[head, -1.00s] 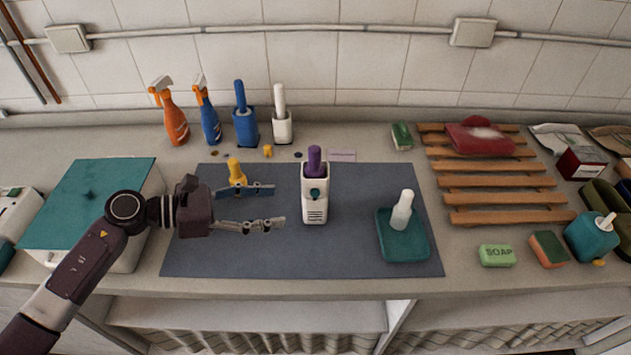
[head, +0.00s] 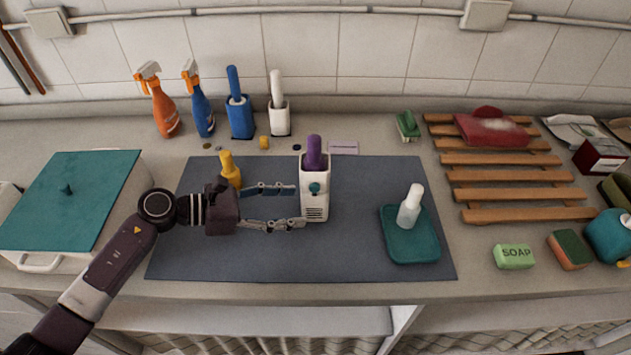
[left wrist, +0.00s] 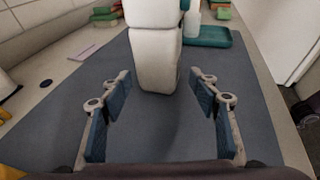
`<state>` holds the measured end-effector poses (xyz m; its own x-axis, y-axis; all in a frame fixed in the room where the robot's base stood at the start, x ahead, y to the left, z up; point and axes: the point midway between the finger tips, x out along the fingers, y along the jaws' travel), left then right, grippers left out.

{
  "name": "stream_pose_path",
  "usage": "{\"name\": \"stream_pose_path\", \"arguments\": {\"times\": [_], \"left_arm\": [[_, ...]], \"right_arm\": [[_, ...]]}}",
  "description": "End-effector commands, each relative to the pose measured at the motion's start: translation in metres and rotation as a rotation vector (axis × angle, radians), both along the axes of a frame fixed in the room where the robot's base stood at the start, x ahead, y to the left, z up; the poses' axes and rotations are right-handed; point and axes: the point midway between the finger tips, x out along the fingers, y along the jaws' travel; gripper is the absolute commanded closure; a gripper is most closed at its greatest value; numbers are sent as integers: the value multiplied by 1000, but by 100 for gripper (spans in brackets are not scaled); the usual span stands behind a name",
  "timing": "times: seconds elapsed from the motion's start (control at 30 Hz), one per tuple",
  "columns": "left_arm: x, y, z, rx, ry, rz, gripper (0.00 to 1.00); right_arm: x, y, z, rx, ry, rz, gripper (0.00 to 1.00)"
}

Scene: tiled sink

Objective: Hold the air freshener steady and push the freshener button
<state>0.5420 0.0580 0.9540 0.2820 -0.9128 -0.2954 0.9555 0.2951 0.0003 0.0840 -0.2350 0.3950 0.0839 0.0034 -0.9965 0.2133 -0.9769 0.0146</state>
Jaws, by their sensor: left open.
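The air freshener (head: 314,197) is a white upright box with a purple top (head: 314,152) and a teal round button (head: 315,188) on its front. It stands on the dark grey mat (head: 250,262). My left gripper (head: 298,207) is open, with its fingertips at the left side of the freshener. My right gripper is not in view.
A yellow bottle (head: 230,171) stands behind my left gripper. A teal tray (head: 410,246) with a white bottle (head: 410,206) is to the right. Spray bottles and brush holders line the wall. The front middle of the mat is clear.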

Motion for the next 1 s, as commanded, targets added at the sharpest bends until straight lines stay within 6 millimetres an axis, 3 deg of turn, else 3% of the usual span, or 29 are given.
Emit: {"name": "stream_pose_path", "arguments": {"times": [0.07, 0.33, 0.8, 1.0], "left_arm": [[3, -12, -1, -2, 0, -2, 44], [12, -39, -15, -1, 0, 0, 44], [15, -47, -15, 0, 0, 0, 44], [15, -47, -15, 0, 0, 0, 64]], "right_arm": [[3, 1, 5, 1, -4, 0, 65], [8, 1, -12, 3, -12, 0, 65], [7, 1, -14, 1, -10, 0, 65], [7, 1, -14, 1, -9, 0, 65]]}}
